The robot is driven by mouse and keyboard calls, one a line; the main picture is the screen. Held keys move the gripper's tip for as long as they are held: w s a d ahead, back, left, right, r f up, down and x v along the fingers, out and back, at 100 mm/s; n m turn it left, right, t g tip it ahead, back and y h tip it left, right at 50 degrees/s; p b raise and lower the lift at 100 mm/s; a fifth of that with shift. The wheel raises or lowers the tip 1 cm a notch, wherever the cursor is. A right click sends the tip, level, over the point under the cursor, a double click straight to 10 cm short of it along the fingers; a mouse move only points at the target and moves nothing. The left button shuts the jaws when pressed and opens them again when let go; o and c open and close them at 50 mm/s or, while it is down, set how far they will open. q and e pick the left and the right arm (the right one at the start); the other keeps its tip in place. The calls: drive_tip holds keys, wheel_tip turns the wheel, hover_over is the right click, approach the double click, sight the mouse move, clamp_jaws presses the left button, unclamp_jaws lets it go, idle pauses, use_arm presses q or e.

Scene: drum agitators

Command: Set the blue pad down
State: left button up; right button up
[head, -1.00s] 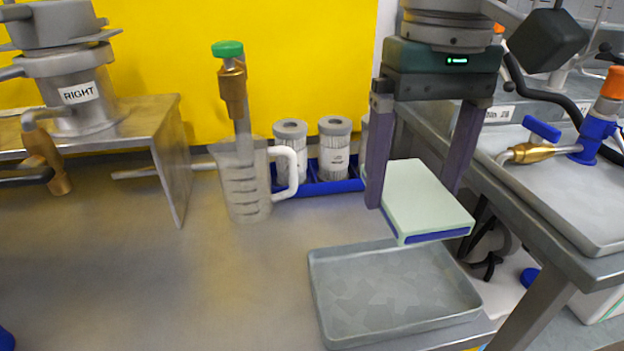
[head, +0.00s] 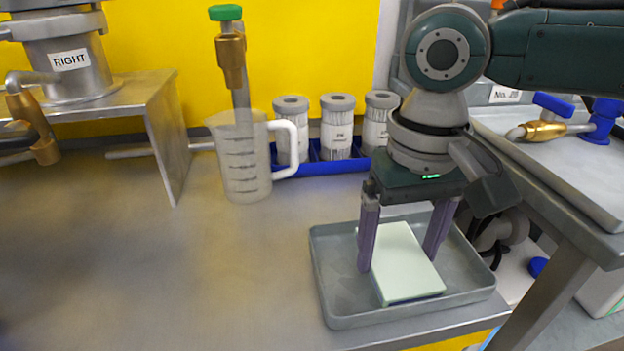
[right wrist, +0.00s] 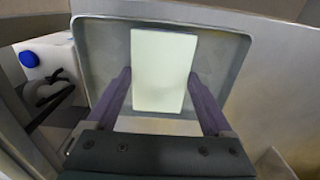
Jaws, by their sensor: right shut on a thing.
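The pad (head: 405,262) has a pale green-white top; its blue underside, seen earlier, is now almost hidden. My right gripper (head: 398,265) points down and is shut on the pad, with one purple finger along each long side. The pad lies flat and low within the walls of the grey metal tray (head: 335,290); I cannot tell for sure whether it touches the floor. In the right wrist view the pad (right wrist: 163,70) sits between the fingers, inside the tray rim (right wrist: 240,60). My left gripper is not in view.
A clear measuring jug (head: 243,175) stands left of the tray. Behind it, a blue rack (head: 318,166) holds white ribbed filter cartridges (head: 337,125). A metal side table (head: 575,170) with a blue valve rises at right.

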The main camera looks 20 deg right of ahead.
sight(397, 256)
drive_tip(key=o, duration=1.2)
drive_tip(key=shift+f, duration=0.1)
drive_tip(key=shift+r, duration=0.2)
wheel_tip(397, 256, up, 12)
drive_tip(key=p, duration=0.4)
drive_tip(key=s+a+f+n+t+y, duration=0.25)
drive_tip(key=s+a+f+n, duration=0.4)
drive_tip(key=a, duration=0.55)
drive_tip(key=s+d, duration=0.3)
drive_tip(key=s+d+f+m+h, duration=0.1)
drive_tip(key=s+d, duration=0.2)
drive_tip(key=s+d+f+m+t+h, duration=0.1)
drive_tip(key=s+d, duration=0.2)
drive_tip(key=shift+s+f, duration=0.2)
drive_tip(key=shift+s, duration=0.05)
